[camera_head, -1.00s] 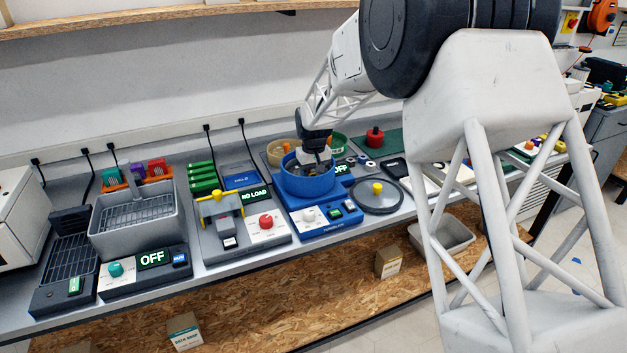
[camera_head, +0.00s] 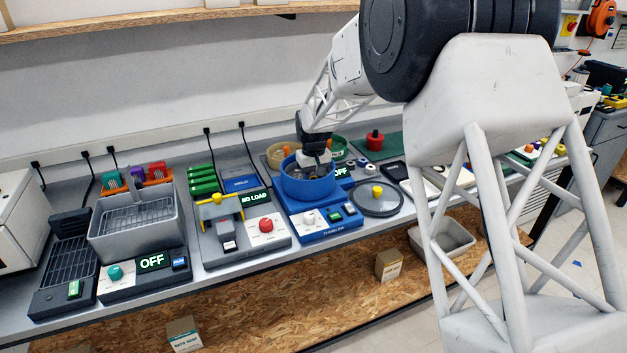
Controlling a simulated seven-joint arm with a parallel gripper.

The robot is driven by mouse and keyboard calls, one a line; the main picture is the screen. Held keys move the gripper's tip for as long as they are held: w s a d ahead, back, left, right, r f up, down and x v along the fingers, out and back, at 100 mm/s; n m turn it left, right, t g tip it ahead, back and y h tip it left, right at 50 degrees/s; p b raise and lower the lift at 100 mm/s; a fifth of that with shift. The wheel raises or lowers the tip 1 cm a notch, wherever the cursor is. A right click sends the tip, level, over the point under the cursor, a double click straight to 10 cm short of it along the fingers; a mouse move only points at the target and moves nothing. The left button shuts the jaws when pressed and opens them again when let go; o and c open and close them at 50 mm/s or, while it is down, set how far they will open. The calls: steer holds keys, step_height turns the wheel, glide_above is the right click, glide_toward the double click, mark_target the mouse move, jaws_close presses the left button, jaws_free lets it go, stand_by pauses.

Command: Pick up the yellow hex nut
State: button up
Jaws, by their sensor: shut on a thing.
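My gripper (camera_head: 318,172) reaches down into the round blue tub (camera_head: 308,192) of the blue machine on the bench. Its fingers are small and dark here, and the tub wall hides part of them. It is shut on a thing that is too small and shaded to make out. I cannot pick out the yellow hex nut for certain in this view. The tub's inside shows only in part.
A round lid with a yellow knob (camera_head: 377,190) lies right of the tub. A beige bowl (camera_head: 283,152) and a green bowl (camera_head: 338,145) stand behind it. A grey machine with a yellow handle (camera_head: 219,207) stands left. My arm blocks much of the right side.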

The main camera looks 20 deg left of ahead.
step_height(320, 180, up, 10)
stand_by(0.6)
steer(key=shift+f, duration=0.1)
stand_by(0.4)
